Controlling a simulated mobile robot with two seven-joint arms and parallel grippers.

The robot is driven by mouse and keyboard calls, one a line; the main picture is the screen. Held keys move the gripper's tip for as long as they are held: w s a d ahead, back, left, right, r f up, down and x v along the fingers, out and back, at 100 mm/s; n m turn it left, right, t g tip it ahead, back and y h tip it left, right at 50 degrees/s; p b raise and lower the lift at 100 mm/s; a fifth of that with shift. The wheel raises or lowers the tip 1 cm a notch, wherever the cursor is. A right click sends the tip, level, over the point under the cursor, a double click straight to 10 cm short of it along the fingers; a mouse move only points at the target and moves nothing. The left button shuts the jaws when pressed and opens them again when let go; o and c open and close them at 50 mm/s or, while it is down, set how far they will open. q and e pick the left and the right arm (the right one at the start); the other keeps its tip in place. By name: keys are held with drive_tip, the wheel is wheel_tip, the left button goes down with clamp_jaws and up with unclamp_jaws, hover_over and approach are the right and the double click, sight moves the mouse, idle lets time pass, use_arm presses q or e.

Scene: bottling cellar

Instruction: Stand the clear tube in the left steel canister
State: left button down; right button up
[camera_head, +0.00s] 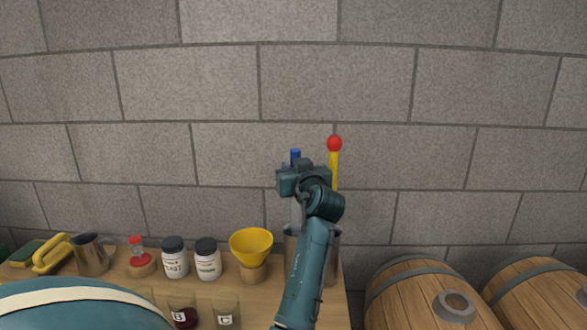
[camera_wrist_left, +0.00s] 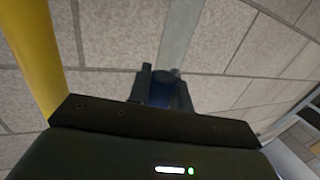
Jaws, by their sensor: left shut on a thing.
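My left gripper (camera_head: 303,180) is shut on the clear tube near its blue upper end (camera_head: 295,156). In the left wrist view the blue part sits between the fingers (camera_wrist_left: 163,88), and the pale clear length (camera_wrist_left: 180,35) runs away from them. In the head view a pale strip of the tube (camera_head: 297,214) shows below the gripper, above the left steel canister (camera_head: 289,245). My arm hides much of both canisters, so I cannot tell whether the tube's lower end is inside the rim. The right canister (camera_head: 334,265) shows partly to the right. My right gripper is not in view.
A yellow rod with a red ball (camera_head: 334,150) stands upright close right of the gripper. Left along the bench are a yellow funnel (camera_head: 251,243), two jars, a steel jug (camera_head: 91,255) and a yellow-handled brush. Barrels (camera_head: 420,290) stand at right; a stone wall is behind.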

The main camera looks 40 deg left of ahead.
use_arm(q)
drive_tip(key=shift+f, duration=0.1)
drive_tip(key=shift+f, duration=0.15)
drive_tip(key=c, duration=1.3)
unclamp_jaws()
drive_tip(key=shift+r+b+v, duration=0.15)
drive_tip(key=shift+b+v, duration=0.15)
drive_tip(key=shift+v, duration=2.7)
drive_tip(key=shift+r+b+v, duration=0.15)
drive_tip(key=shift+b+v, duration=0.1)
drive_tip(key=shift+v, duration=2.75)
